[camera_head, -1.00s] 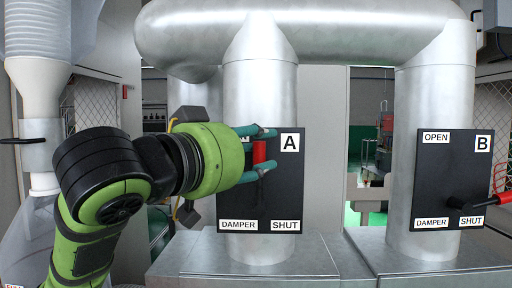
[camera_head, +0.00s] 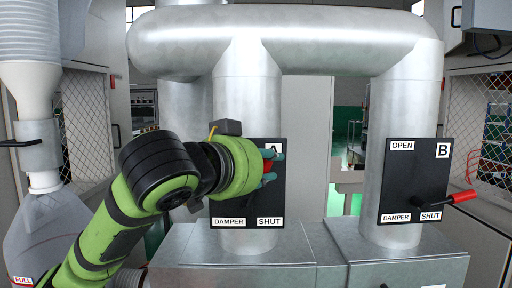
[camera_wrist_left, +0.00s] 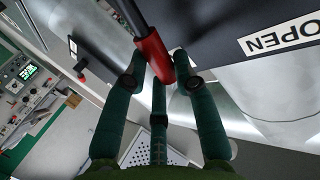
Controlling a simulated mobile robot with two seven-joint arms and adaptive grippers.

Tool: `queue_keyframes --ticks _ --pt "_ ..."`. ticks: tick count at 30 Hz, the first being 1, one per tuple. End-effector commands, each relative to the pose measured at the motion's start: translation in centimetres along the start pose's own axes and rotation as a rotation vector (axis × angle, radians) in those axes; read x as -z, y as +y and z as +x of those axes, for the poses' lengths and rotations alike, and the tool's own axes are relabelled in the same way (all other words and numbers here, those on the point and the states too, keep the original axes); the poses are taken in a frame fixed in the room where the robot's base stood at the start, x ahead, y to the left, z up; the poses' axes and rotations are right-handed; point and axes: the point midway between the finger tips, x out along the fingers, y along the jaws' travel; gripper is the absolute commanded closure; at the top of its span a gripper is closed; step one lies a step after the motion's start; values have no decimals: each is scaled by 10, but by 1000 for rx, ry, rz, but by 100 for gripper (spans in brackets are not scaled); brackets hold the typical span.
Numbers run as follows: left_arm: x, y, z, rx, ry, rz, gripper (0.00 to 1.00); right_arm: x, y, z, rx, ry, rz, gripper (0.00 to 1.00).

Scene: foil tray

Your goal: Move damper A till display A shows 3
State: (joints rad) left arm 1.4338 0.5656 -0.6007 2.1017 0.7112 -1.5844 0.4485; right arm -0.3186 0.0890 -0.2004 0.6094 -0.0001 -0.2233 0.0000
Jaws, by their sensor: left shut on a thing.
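Damper A is a lever on the black plate (camera_head: 247,206) marked A, DAMPER and SHUT, on the left pipe. Its red grip (camera_head: 268,164) shows between my left gripper's fingers, near the plate's upper right. My left gripper (camera_head: 269,168) is shut on this red grip. In the left wrist view the fingers (camera_wrist_left: 160,78) close around the red grip (camera_wrist_left: 152,55), and the black lever rod (camera_wrist_left: 131,14) runs up from it. My wrist hides much of the plate. I cannot make out display A. My right gripper is in neither view.
Damper B's black plate (camera_head: 414,178), with a red-ended lever (camera_head: 463,197) pointing right, is on the right pipe (camera_head: 405,100). Metal boxes (camera_head: 245,243) stand below. A small green-lit display (camera_wrist_left: 27,72) on a panel shows in the left wrist view; its reading is unclear.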

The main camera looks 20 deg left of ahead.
Motion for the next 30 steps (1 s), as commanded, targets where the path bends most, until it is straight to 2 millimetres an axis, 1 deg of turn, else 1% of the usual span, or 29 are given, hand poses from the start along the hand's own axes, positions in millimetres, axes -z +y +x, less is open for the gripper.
queue_keyframes --ticks 1,3,6,8,9,10,17,19,22,26,30 --pt "3 -3 -1 11 5 6 100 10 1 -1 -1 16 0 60" --pt "2 -3 -1 12 5 7 100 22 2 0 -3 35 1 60" --pt "3 -4 -1 13 7 6 100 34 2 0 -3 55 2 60" --pt "3 -4 -1 13 8 6 100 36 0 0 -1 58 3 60" --pt "3 -4 -1 13 8 5 68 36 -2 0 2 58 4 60" --pt "3 -4 -1 14 8 5 60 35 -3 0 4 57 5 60" --pt "1 -3 -1 11 3 3 60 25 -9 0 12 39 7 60" --pt "1 -3 -1 10 2 3 60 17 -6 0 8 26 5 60" --pt "1 -3 -6 9 2 3 60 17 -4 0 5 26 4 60" --pt "2 -3 -24 10 6 5 60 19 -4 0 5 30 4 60" --pt "2 -3 -54 12 9 6 60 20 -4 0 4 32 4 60"
